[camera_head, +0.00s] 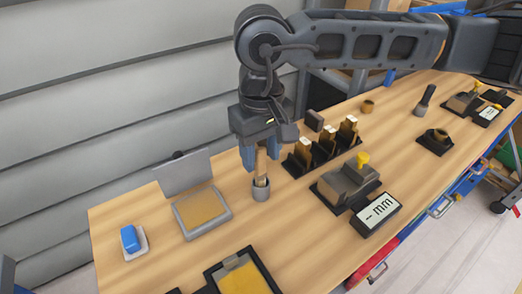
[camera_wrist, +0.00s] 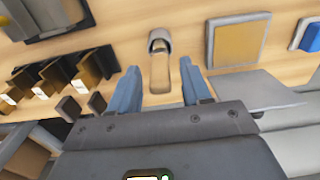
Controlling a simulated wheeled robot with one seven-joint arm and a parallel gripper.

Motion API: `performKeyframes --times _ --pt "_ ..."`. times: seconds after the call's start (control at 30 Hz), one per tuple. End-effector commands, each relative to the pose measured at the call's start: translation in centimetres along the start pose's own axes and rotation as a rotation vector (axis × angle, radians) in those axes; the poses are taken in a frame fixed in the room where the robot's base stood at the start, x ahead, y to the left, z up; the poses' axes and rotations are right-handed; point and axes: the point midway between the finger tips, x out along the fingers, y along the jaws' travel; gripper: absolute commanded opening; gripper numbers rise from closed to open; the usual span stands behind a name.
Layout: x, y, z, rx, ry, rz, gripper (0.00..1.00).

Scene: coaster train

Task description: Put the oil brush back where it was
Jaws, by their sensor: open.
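The oil brush, seen as a wooden handle (camera_head: 261,163), stands upright in a small grey cup (camera_head: 261,193) on the bench; its lower end is hidden inside the cup. The handle (camera_wrist: 160,76) and the cup (camera_wrist: 160,43) also show in the wrist view. My gripper (camera_head: 259,157) is directly above the cup, with its blue fingers open on either side of the handle. In the wrist view my gripper (camera_wrist: 161,92) has a visible gap between each finger and the handle.
Left of the cup are a grey framed tan pad (camera_head: 203,210) and a blue block (camera_head: 130,238). Close on the right are a black rack with several wooden-handled pieces (camera_head: 325,145), a grey fixture (camera_head: 346,184) and a gauge reading mm (camera_head: 376,214). Bare wood lies in front of the cup.

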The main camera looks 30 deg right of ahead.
Motion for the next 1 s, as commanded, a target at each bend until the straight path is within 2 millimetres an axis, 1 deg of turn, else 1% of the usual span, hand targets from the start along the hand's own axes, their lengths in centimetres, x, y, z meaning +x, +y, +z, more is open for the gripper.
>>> performKeyframes --times 0.13,0.27,0.37,0.6,0.73,0.9,1.0 --pt "-0.1 0.0 0.0 0.000 0.000 0.000 0.48" --pt "-0.7 0.0 0.0 0.000 0.001 0.000 0.48" --pt "-2.1 0.1 -0.1 -0.001 0.004 0.002 0.48" --pt "-7.2 0.0 -0.1 -0.001 0.003 0.003 0.48" --pt "-9.6 0.0 -0.1 0.000 0.003 0.002 0.48" --pt "-11.6 0.0 0.0 0.000 0.001 0.001 0.48" --pt "-12.1 0.0 0.0 0.000 0.000 0.000 0.48"
